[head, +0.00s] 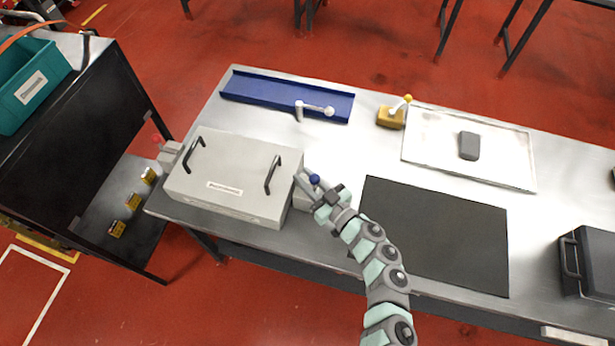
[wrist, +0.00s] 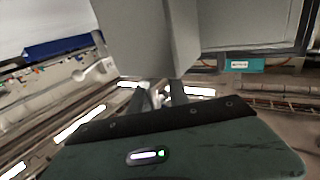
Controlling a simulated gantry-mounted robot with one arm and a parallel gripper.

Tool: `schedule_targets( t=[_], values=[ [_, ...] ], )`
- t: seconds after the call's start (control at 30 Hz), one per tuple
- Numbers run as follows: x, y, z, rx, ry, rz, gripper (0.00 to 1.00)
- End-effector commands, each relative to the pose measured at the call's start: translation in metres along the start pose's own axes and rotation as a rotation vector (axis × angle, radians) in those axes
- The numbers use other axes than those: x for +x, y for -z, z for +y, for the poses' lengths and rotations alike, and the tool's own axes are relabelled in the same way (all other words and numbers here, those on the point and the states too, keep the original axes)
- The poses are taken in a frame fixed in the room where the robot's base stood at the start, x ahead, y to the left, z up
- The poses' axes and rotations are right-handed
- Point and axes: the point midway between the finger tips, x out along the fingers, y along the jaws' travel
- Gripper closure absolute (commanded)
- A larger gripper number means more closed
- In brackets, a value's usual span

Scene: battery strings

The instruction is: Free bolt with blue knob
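The blue knob (head: 314,179) shows at the right side of a pale grey case (head: 222,205) in the head view. My gripper (head: 306,181) is right at the knob, its fingers pointing up-left toward the case's right side. Fingers and knob overlap there, so contact is unclear. In the wrist view, my fingers (wrist: 157,97) are close together, with their tips in front of a grey block (wrist: 150,40). The knob is not visible there, and most of the bolt is hidden. I cannot tell whether the fingers hold anything.
A blue tray (head: 265,88), a white-knobbed lever (head: 312,109), a yellow block (head: 390,117) and a pale tray (head: 425,160) are behind. A black mat (head: 440,235) lies right of my arm.

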Motion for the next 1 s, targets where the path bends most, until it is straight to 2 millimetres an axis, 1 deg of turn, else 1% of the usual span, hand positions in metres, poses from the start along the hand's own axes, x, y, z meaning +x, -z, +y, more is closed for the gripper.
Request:
schedule_targets(
  t=[0.03, 0.2, 0.47, 0.57, 0.67, 0.8, 1.0],
  values=[
    [0.003, 0.013, 0.001, -0.004, 0.005, 0.02, 0.77],
    [0.002, 0.011, 0.002, -0.004, 0.001, 0.017, 0.64],
    [0.0, 0.005, 0.003, -0.001, -0.005, 0.008, 0.64],
    [-0.008, 0.004, 0.003, -0.001, -0.006, 0.005, 0.64],
    [-0.023, 0.004, 0.004, -0.001, -0.009, 0.005, 0.64],
    [-0.053, 0.003, 0.004, -0.001, -0.008, 0.003, 0.64],
    [-0.088, 0.006, 0.002, -0.001, -0.004, 0.01, 0.64]
  ],
)
